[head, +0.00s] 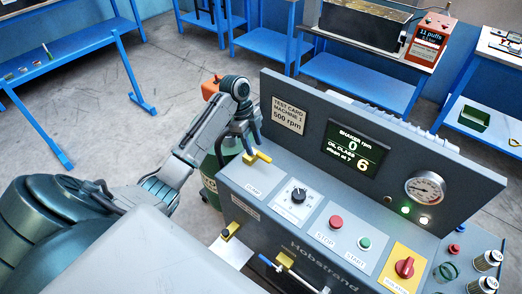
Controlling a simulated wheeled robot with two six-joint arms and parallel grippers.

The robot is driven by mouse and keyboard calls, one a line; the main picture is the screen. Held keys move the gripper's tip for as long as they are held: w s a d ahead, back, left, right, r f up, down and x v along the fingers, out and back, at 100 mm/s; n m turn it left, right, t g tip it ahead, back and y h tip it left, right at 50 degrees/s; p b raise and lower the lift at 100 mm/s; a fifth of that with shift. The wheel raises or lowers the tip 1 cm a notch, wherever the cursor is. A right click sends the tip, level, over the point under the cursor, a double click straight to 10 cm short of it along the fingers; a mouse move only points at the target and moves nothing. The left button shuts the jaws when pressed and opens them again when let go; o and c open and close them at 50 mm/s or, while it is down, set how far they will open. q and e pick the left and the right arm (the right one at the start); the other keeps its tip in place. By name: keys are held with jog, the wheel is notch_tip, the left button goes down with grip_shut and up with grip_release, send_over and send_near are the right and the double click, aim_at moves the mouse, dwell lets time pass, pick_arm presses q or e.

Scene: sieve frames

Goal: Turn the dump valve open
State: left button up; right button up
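I cannot read any label naming the dump valve. A blue-handled lever (267,262) beside a brass-yellow fitting (285,259) sits at the lower front of the grey machine (330,261). A yellow handle (257,158) stands at the left end of the sloping panel, above a plate that seems to read CLAMP. My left gripper (246,145) is over this handle, pointing down; its fingertips are small and dark, and I cannot tell whether they touch it or are open. My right gripper is not in view.
The panel holds a dial (298,195), a red STOP button (336,222), a green START button (365,243) and a red knob (404,267). Blue benches (75,57) stand behind.

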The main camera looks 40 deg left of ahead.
pick_arm(q)
notch_tip(320, 180, up, 4)
jog(key=w+a+r+m, duration=0.1)
jog(key=w+a+m, duration=0.1)
jog(key=w+a, duration=0.1)
jog(key=h+b, duration=0.1)
jog(key=b, duration=0.4)
send_over(262, 155)
jog(key=a, duration=0.3)
notch_tip(262, 155, down, 6)
jog(key=p+x, duration=0.2)
jog(key=x, duration=0.1)
jog(key=shift+w+d+p, duration=0.15)
jog(key=shift+d+p, duration=0.15)
jog(key=shift+d, duration=0.05)
jog(key=shift+x, duration=0.75)
jog(key=shift+f, duration=0.1)
jog(key=shift+a, duration=0.1)
grip_shut()
